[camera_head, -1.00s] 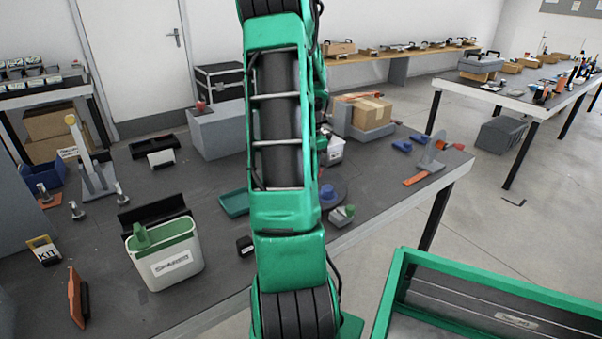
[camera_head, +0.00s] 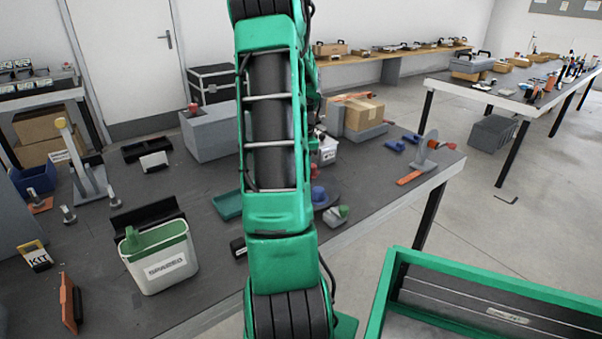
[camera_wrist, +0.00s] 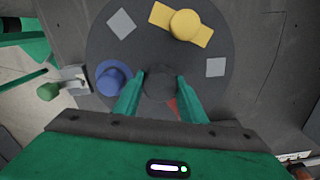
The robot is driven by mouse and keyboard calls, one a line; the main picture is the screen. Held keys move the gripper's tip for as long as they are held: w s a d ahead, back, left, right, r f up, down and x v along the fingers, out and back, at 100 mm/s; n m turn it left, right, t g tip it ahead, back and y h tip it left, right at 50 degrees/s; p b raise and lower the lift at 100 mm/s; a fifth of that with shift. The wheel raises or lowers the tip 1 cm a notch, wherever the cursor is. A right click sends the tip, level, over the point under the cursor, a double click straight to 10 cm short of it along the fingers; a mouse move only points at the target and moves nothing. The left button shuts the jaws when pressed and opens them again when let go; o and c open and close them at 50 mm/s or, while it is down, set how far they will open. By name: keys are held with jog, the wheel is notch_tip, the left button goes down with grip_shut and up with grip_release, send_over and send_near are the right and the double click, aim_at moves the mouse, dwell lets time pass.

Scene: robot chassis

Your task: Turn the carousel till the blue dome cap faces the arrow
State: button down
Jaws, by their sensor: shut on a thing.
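The carousel (camera_wrist: 215,100) is a dark round disc on the bench, seen from above in the wrist view. The blue dome cap (camera_wrist: 112,77) sits on its left side; it also shows in the head view (camera_head: 318,194), just right of my arm. A yellow piece (camera_wrist: 184,24) and two light grey square patches lie elsewhere on the disc. My gripper (camera_wrist: 160,82) is shut on the dark round centre knob (camera_wrist: 159,87), a finger on each side. A red patch (camera_wrist: 173,106) shows partly behind the right finger. I cannot make out the arrow; my gripper body hides the disc's near side.
A grey block with a green knob (camera_wrist: 48,91) stands beside the disc's left edge; it also shows in the head view (camera_head: 337,214). A teal tray (camera_head: 228,205), a white bin (camera_head: 160,262) and a grey box (camera_head: 208,133) stand on the same bench.

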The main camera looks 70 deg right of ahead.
jog(key=c, duration=1.2)
grip_release()
jog(key=shift+o, duration=0.2)
notch_tip(320, 180, up, 11)
jog(key=shift+a+f, duration=0.1)
jog(key=shift+w, duration=0.1)
jog(key=w+a+r+n, duration=0.2)
jog(key=a+n, duration=0.2)
jog(key=a, duration=0.6)
jog(key=w+a+r+n, duration=0.1)
jog(key=w+a+n, duration=0.3)
jog(key=a, duration=0.6)
jog(key=s+a+f+n, duration=0.1)
jog(key=s+a+n, duration=0.3)
jog(key=a, duration=0.5)
jog(key=s+a+f+n, duration=0.2)
jog(key=s+a+n, duration=0.3)
jog(key=a+n, duration=0.3)
jog(key=shift+s+a+f, duration=0.2)
jog(key=shift+s+a, duration=0.05)
jog(key=shift+a, duration=0.75)
